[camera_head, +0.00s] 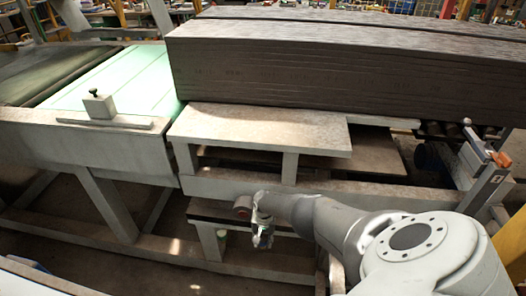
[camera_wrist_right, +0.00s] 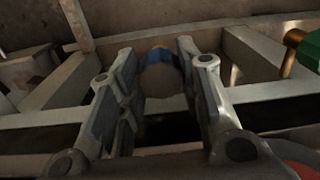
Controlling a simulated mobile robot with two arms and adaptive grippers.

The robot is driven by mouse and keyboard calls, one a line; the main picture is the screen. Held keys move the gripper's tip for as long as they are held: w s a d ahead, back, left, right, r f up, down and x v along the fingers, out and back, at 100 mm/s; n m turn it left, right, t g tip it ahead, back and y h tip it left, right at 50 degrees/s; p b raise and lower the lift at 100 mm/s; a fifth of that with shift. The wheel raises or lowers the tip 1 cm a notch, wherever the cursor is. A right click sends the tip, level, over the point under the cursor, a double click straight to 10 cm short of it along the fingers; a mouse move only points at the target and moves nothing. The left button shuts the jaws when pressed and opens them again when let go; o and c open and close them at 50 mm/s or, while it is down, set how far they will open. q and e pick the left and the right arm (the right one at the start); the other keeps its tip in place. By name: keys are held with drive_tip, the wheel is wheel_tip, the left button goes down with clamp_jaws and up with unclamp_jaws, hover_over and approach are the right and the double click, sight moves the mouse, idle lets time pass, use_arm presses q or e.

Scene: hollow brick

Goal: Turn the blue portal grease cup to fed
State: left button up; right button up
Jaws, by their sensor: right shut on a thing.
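The blue grease cup (camera_wrist_right: 164,58) shows in the right wrist view, between the two fingers of my right gripper (camera_wrist_right: 157,50). Its side is blue, and a rounded grey part faces the camera. The fingers stand on either side of it and are shut on it. Which way the cup is turned cannot be told. In the head view my right gripper (camera_head: 262,236) is low in front of the concrete bench, small and partly hidden by its own wrist; the blue cup cannot be made out there. My left gripper is not in view.
A green knob on a brass stem (camera_wrist_right: 303,48) stands to the right in the wrist view, close to the right finger. Grey beams (camera_wrist_right: 60,135) surround the gripper. In the head view, a large dark brick stack (camera_head: 300,65) rests behind the bench (camera_head: 265,128).

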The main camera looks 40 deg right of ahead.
drive_tip(key=m, duration=0.5)
drive_tip(key=shift+a, duration=0.1)
drive_tip(key=m, duration=0.4)
drive_tip(key=shift+w, duration=0.1)
drive_tip(key=m, duration=0.4)
drive_tip(key=shift+m, duration=1.9)
drive_tip(key=o, duration=1)
drive_tip(key=shift+w, duration=0.1)
drive_tip(key=shift+o, duration=0.2)
